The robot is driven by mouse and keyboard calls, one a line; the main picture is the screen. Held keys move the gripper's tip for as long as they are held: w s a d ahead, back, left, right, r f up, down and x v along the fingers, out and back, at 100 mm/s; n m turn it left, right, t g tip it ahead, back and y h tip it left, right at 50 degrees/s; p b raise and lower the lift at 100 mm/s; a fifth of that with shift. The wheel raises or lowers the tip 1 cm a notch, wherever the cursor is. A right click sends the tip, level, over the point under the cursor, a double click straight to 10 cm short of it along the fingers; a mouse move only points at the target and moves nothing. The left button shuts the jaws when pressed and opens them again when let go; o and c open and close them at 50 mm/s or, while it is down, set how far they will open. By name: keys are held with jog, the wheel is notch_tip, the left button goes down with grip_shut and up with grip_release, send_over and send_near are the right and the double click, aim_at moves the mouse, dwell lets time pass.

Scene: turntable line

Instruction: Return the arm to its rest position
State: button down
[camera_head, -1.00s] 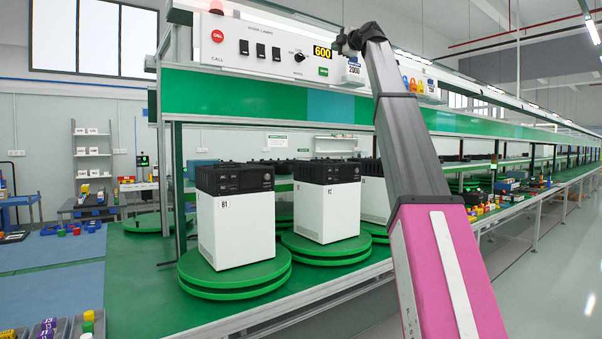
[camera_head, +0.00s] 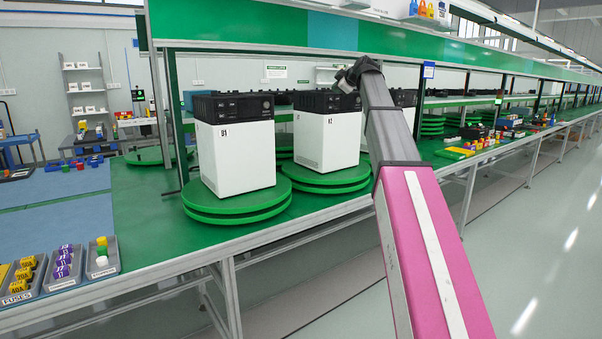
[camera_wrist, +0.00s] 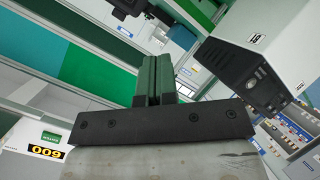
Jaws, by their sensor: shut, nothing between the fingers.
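My arm rises from the lower right in the head view, pink below and grey above. My gripper (camera_head: 348,76) is at its upper end, small and seen in front of the top of the second white unit (camera_head: 327,138). In the wrist view the two dark fingers (camera_wrist: 154,72) are together with nothing between them. The wrist view also shows a white unit with a black top (camera_wrist: 232,62) to the right of the fingers, with no visible contact.
Unit B1 (camera_head: 236,155) stands on a green turntable (camera_head: 240,212) at the left. Grey bins (camera_head: 100,260) of small parts lie at the lower left. The green overhead panel (camera_head: 230,24) spans the line. Open floor (camera_head: 540,240) lies at the right.

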jog(key=s+d+f+m+g+h, duration=0.15)
jog(key=s+f+m+g, duration=0.35)
jog(key=f, duration=1.5)
jog(key=s+f+m+h, duration=0.25)
jog(key=s+f, duration=0.45)
jog(key=f, duration=1.4)
jog(key=s+d+f+m+g+h, duration=0.1)
jog(key=s+f+m+g, duration=0.2)
jog(key=s+f, duration=1.1)
jog(key=s+d+f+m+g+h, duration=0.1)
jog(key=s+f+m, duration=0.4)
jog(key=s+f, duration=0.9)
jog(key=s+d+g, duration=0.1)
jog(key=s+g, duration=0.1)
jog(key=shift+f+g+h, duration=0.15)
jog(key=shift+g+h, duration=0.15)
jog(key=shift+w, duration=0.15)
